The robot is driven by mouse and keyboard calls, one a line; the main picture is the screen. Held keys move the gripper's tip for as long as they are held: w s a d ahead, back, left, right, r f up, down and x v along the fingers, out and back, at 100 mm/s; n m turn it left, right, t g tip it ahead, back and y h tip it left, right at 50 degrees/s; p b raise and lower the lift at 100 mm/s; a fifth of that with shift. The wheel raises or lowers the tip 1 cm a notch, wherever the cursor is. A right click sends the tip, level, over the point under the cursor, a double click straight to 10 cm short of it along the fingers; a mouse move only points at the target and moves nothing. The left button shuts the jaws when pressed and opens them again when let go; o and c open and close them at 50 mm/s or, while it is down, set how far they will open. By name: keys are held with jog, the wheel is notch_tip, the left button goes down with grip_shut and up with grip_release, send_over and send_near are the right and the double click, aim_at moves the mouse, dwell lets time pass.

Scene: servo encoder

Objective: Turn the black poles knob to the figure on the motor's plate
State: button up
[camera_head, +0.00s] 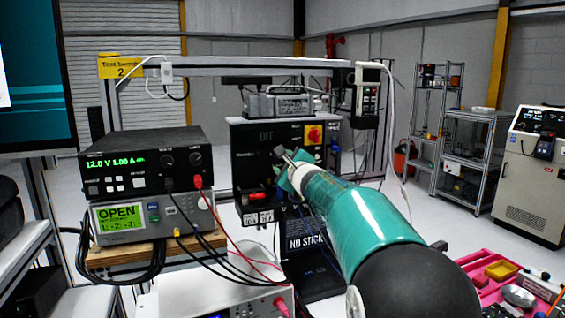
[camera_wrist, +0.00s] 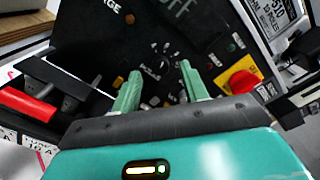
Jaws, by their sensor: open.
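The black control panel (camera_head: 250,140) stands under the bench frame in the head view and fills much of the wrist view (camera_wrist: 105,45). A dial marked POLES, with a dark knob (camera_wrist: 157,68), is on it; its pointer setting is too small to read. My gripper (camera_wrist: 160,72) is open, its two green fingers apart on either side of the dial area, and I cannot tell whether they touch the knob. In the head view my gripper (camera_head: 290,170) hides that part of the panel. The motor's plate (camera_wrist: 270,14) shows tilted at top right and seems to read 10 POLES.
A red and yellow switch (camera_wrist: 242,80) sits right of my fingers. A red-handled lever (camera_wrist: 28,103) is at the left. A power supply (camera_head: 140,160) and a meter (camera_head: 150,215) stand left, with loose cables. A pink tool tray (camera_head: 495,275) is at lower right.

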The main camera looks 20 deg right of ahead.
jog(key=shift+w, duration=0.9)
grip_shut()
